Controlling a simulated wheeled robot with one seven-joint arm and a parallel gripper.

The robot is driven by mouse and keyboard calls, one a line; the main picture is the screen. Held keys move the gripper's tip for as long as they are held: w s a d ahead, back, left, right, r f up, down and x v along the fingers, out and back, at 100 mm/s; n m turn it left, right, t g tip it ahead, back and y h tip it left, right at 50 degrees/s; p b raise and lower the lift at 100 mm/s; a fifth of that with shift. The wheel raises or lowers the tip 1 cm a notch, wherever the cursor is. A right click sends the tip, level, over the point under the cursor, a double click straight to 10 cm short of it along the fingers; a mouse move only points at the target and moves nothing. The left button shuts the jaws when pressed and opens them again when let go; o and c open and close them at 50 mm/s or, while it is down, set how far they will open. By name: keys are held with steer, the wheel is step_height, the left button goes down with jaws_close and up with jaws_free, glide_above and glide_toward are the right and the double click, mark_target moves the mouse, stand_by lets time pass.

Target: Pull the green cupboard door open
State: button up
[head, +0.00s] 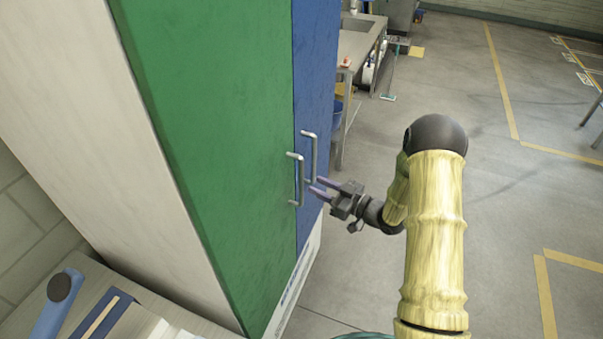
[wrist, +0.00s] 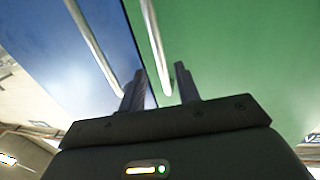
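The green cupboard door (head: 215,130) is shut, flush beside a blue door (head: 315,60). Its silver bar handle (head: 299,180) is upright near its right edge. The blue door's handle (head: 314,155) stands close to the right of it. My gripper (head: 316,187) is open, its two fingers pointing left at the lower part of the handles. In the wrist view the green door's handle (wrist: 155,45) runs down toward the gap between my fingers (wrist: 160,88). The blue door's handle (wrist: 95,48) ends by the left finger. I cannot tell whether the fingers straddle the green handle.
A worktop (head: 90,290) with a blue-handled item (head: 55,305) stands at the lower left, against the cupboard's pale side. A metal bench (head: 355,45) is behind the cupboard. The grey floor (head: 510,190) to the right is largely clear.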

steer(key=p+x, duration=0.2)
steer(key=x, duration=0.5)
jaws_close()
